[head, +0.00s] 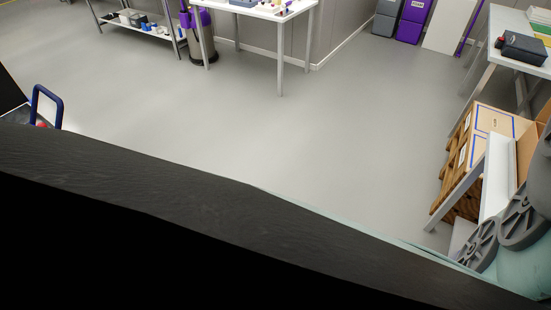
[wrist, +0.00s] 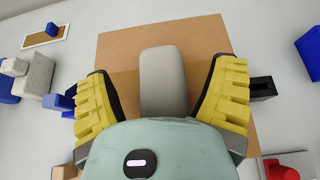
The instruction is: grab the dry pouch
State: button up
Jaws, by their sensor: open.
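In the wrist view a smooth grey oblong item (wrist: 163,80) with rounded corners lies over a flat brown board (wrist: 116,55). It may be the dry pouch, but I see no label that confirms it. My gripper (wrist: 166,85) is open, its two yellow ridged fingers standing apart on either side of the grey item. A gap shows between each finger and the item. Its near end is hidden behind my gripper's pale green body. I cannot make out a pouch in the head view.
Around the board on the pale surface are a grey block (wrist: 36,74), a blue block (wrist: 310,52), a black item (wrist: 262,88) and a red item (wrist: 283,172). In the head view, open grey floor (head: 270,125) lies before a white table (head: 262,11); boxes (head: 500,122) stand right.

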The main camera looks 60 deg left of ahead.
dwell(0.3)
jog(key=c, duration=1.3)
